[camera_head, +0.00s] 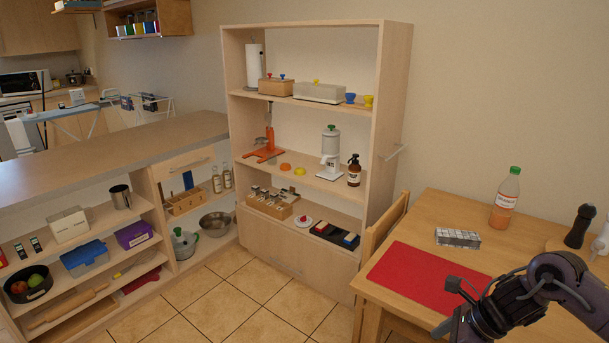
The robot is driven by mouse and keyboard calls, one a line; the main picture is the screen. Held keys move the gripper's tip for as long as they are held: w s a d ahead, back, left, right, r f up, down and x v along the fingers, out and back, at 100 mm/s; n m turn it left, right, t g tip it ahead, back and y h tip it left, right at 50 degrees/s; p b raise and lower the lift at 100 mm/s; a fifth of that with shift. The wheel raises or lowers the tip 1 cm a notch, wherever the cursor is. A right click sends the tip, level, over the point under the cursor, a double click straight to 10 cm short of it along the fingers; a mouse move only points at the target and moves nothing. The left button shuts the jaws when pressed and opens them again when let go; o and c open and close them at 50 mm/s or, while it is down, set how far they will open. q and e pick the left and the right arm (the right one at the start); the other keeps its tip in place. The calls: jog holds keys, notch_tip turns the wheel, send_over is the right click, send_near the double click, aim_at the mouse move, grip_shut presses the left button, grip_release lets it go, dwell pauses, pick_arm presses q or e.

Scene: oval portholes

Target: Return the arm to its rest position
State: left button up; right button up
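My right arm (562,282) comes in from the lower right, dark grey and purple, over the near part of the wooden table. Its gripper end (461,300) is over the near edge of the red mat (428,277). The fingers are small and seen at an angle, so I cannot tell whether they are open or shut. I see no object held there. My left arm and gripper are out of view.
The wooden table (454,208) bears a patterned box (457,238), an orange drink bottle (505,202) and a dark pepper mill (579,226). A chair (384,236) stands at its left side. A tall shelf (395,110) and a low counter (120,153) line the walls. Tiled floor is clear between.

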jog(key=w+a+f+m+t+y, duration=0.1)
jog(key=w+a+f+m+t, duration=0.15)
jog(key=f+m, duration=0.6)
jog(key=w+a+f+m+t+y, duration=0.1)
jog(key=w+a+f+m, duration=0.15)
jog(key=f+m, duration=0.6)
jog(key=s+d+f+m+h, duration=0.15)
jog(key=s+f+m, duration=0.25)
jog(key=f+m, duration=0.6)
jog(key=s+d+f+m+g+h, duration=0.1)
jog(key=s+f+m+h, duration=0.3)
jog(key=s+f+m, duration=1.1)
jog(key=s+f+m+g, duration=0.1)
jog(key=s+f, duration=0.2)
jog(key=s, duration=0.5)
jog(key=s+f+m+g+h, duration=0.1)
jog(key=s+f, duration=0.3)
jog(key=s, duration=0.5)
jog(key=s+a+f+m+g+h, duration=0.1)
jog(key=s+f, duration=0.2)
jog(key=s, duration=0.5)
jog(key=shift+s+f, duration=0.15)
jog(key=shift+s, duration=0.15)
